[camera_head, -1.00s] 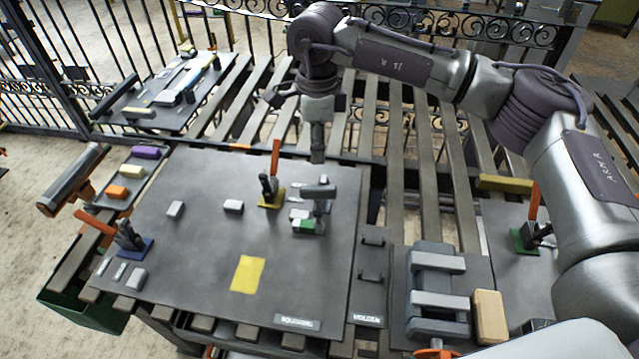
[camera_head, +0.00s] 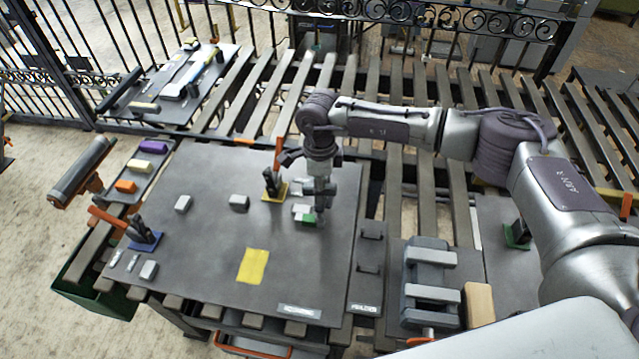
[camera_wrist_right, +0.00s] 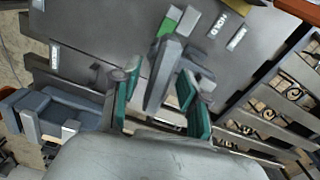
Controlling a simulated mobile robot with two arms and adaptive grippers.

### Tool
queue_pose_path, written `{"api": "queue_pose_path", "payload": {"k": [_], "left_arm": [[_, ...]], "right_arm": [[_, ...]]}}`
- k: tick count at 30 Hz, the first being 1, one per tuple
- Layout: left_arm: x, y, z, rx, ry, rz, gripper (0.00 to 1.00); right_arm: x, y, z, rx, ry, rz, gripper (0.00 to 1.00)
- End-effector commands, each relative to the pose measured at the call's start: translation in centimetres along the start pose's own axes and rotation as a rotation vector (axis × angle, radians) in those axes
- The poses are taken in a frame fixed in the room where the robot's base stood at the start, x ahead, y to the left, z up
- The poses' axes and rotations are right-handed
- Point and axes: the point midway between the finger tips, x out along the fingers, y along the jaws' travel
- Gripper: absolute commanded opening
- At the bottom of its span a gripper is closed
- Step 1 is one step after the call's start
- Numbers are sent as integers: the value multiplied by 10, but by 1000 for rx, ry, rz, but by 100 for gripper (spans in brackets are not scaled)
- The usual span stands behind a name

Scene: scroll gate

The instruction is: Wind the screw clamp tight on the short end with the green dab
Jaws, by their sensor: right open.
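The green dab (camera_head: 309,218) marks a short pale piece (camera_head: 301,209) on the dark grey board (camera_head: 205,260). In the right wrist view the green dab (camera_wrist_right: 171,20) and a pale piece (camera_wrist_right: 187,20) lie just beyond the screw clamp. The grey screw clamp (camera_wrist_right: 163,72) stands at this end, between my right gripper's green-padded fingers. My right gripper (camera_head: 321,187) is down over the clamp, open, with a finger on either side (camera_wrist_right: 159,92). In the head view it mostly hides the clamp. I cannot tell whether the pads touch it. My left gripper is not in view.
A toggle clamp with a yellow base (camera_head: 275,190) and orange handle stands close left of my gripper. Another has a blue base (camera_head: 145,242). A yellow patch (camera_head: 253,266) and small grey blocks (camera_head: 239,203) lie on the board. A grey rack (camera_head: 431,286) stands right.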

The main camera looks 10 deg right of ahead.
Motion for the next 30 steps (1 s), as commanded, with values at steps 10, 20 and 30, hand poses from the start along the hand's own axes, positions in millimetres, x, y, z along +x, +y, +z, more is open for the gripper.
{"api": "queue_pose_path", "payload": {"k": [10, 20, 30], "left_arm": [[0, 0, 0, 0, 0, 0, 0], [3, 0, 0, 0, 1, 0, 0], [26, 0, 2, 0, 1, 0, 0]], "right_arm": [[0, 0, 0, 0, -1, 1, 2], [0, 0, 0, 15, -1, 0, 0], [4, 0, 1, 184, -3, 0, 0]]}}
